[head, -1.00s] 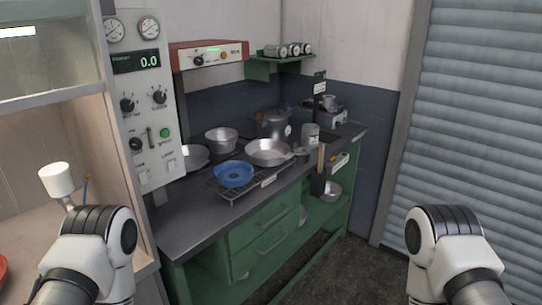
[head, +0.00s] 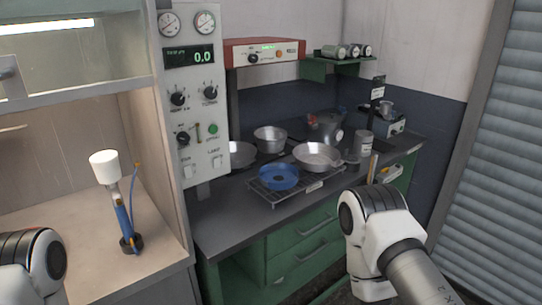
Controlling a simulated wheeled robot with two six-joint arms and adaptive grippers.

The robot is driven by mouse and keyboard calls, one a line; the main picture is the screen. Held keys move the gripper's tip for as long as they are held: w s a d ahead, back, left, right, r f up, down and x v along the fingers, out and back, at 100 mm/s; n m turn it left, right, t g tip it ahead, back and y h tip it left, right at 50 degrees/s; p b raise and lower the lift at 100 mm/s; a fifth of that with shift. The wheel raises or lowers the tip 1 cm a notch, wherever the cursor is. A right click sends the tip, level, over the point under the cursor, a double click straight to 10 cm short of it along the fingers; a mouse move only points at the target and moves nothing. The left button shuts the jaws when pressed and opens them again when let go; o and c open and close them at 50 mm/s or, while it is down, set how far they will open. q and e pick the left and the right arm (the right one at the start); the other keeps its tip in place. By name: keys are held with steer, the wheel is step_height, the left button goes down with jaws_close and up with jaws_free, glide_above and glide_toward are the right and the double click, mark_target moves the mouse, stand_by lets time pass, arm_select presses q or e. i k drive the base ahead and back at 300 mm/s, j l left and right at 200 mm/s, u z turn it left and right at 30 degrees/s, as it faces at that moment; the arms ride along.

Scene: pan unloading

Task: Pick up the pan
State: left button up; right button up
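A shallow silver pan (head: 317,156) sits at the back right of a dark wire rack on the counter, its short handle pointing right. A blue round dish or pan (head: 278,177) sits at the front left of the same rack. A deeper silver pot (head: 270,138) stands behind them, and another silver pan (head: 241,154) is partly hidden by the control panel. The task does not say which pan is meant. Both my arms show at the bottom of the head view, but neither gripper is visible.
The counter's (head: 222,222) front left is bare. A grey pressure pot (head: 327,127) and a metal canister (head: 363,143) stand behind and right of the rack. A control panel (head: 193,100) rises at left, next to a hood bench with a white-topped burner (head: 125,215).

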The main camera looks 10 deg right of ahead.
mark_target(317, 157)
steer(key=i+l+u, duration=0.2)
steer(key=l+u, duration=0.25)
steer(key=l, duration=1)
steer(key=l+u, duration=0.45)
steer(key=l, duration=0.95)
